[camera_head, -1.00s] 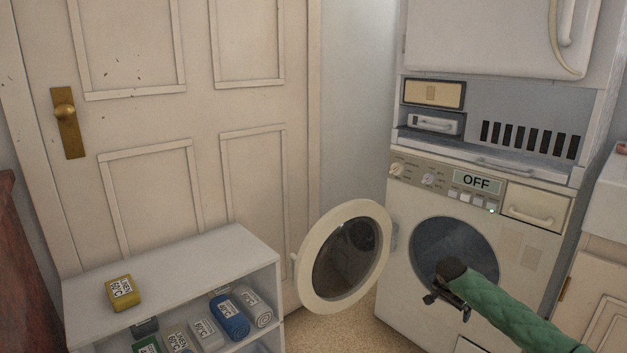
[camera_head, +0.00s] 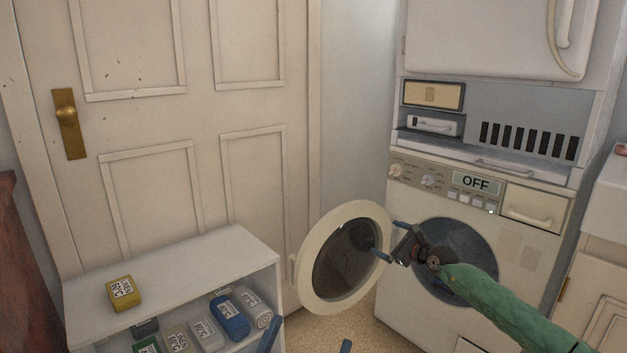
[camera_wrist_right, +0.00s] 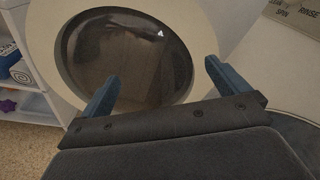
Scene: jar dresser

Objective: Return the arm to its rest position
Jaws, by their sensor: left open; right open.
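My right gripper (camera_head: 386,240) is open and empty, in front of the washing machine (camera_head: 540,243). Its arm, in a green sleeve, comes in from the lower right. In the head view its fingers point left and overlap the edge of the open round door (camera_head: 298,262). In the right wrist view, the blue fingers (camera_wrist_right: 160,88) are apart with nothing between them, and the door (camera_wrist_right: 45,45) shows beyond; I cannot tell whether they touch it. My left gripper (camera_head: 307,341) shows only as two blue fingertips, apart, at the bottom edge.
A white shelf (camera_head: 180,270) at lower left bears a yellow packet (camera_head: 124,293) on top, with several rolled cloths below, including a blue one (camera_head: 230,318). The washer display (camera_head: 477,182) reads OFF. A closed panelled door (camera_head: 150,120) stands behind. Some bare floor (camera_head: 290,328) shows between shelf and washer.

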